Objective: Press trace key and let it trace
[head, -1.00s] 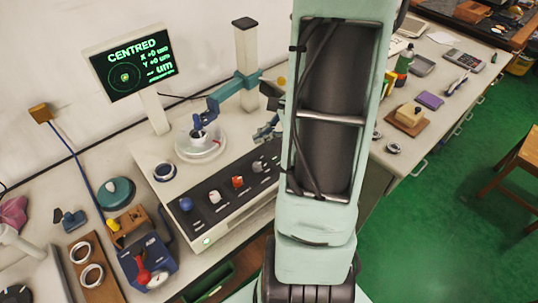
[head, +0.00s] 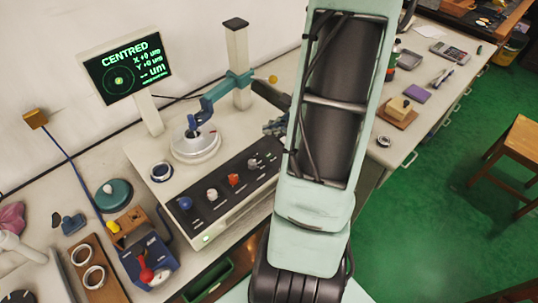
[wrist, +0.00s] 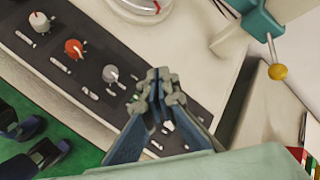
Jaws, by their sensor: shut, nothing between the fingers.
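The measuring instrument has a dark control panel (head: 212,195) with a blue knob (head: 185,203), a white knob (head: 212,194), a red-orange knob (head: 233,180) and a grey knob (head: 253,163). Labels are too small to read, so I cannot tell which control is the trace key. My gripper (wrist: 158,80) is shut and empty over the panel's right end, past the grey knob in the wrist view (wrist: 110,73); contact is unclear. Its fingers partly hide a pale control. The round turntable (head: 195,150) stands under the blue probe arm (head: 215,97). The screen (head: 125,68) reads CENTRED, X +0, Y +0, with dashes before um.
A wooden board with rings (head: 95,262) and a blue device (head: 150,262) stand at front left.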

